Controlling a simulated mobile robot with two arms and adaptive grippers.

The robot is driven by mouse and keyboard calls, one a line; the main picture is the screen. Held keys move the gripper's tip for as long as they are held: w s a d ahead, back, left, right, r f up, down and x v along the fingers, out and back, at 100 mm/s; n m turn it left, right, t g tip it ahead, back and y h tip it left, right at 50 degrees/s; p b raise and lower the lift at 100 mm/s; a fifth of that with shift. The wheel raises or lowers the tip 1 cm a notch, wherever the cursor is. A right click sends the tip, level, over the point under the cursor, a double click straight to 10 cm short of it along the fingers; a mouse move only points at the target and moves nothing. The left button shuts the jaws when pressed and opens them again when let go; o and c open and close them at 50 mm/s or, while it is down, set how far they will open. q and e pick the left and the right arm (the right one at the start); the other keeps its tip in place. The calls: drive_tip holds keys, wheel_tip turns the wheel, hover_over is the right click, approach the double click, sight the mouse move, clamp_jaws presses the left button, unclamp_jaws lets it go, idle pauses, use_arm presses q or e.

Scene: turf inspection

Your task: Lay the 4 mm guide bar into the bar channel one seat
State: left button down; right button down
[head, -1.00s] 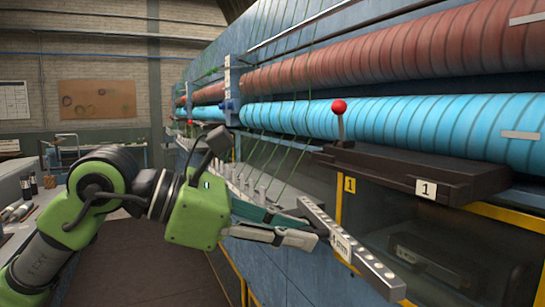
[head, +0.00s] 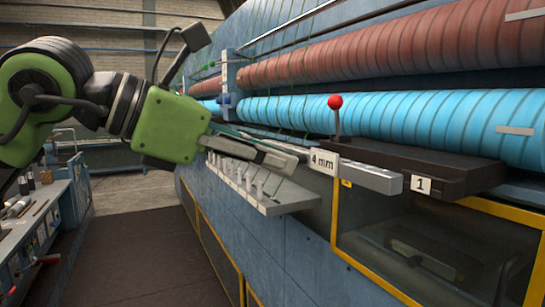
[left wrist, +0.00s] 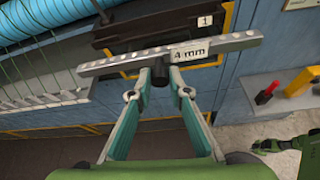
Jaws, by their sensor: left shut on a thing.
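The guide bar (head: 375,179) is a long grey metal bar with a "4 mm" label. My left gripper (head: 287,160) is shut on it, and the bar points right, dipping slightly. In the left wrist view the fingers (left wrist: 160,76) close on a dark part under the middle of the bar (left wrist: 110,68). Bar channel one (head: 440,168) is a dark block on the machine, marked "1", with an upright red-knobbed lever (head: 336,103). The bar overlaps its front left part in the head view. I cannot tell whether they touch. The seat is hidden.
A grey shelf with several upright pegs (head: 290,203) juts out below the bar. Blue (head: 400,120) and red (head: 420,50) rollers run behind, with green strands at left. A yellow-framed window (head: 420,250) is below the channel. A workbench (head: 50,230) stands at left; the aisle is clear.

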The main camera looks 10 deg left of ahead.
sight(305, 153)
use_arm(q)
drive_tip(key=w+d, duration=0.1)
drive_tip(key=d, duration=0.1)
drive_tip(key=w+d, duration=0.2)
drive_tip(key=shift+r, duration=0.1)
drive_tip(key=w+d, duration=0.2)
drive_tip(key=d, duration=0.1)
drive_tip(key=shift+w+p, duration=0.1)
drive_tip(key=shift+p, duration=0.3)
drive_tip(key=shift+d, duration=0.1)
drive_tip(key=shift+w, duration=0.15)
idle(0.5)
drive_tip(key=shift+w+a, duration=0.55)
drive_tip(key=shift+w, duration=0.05)
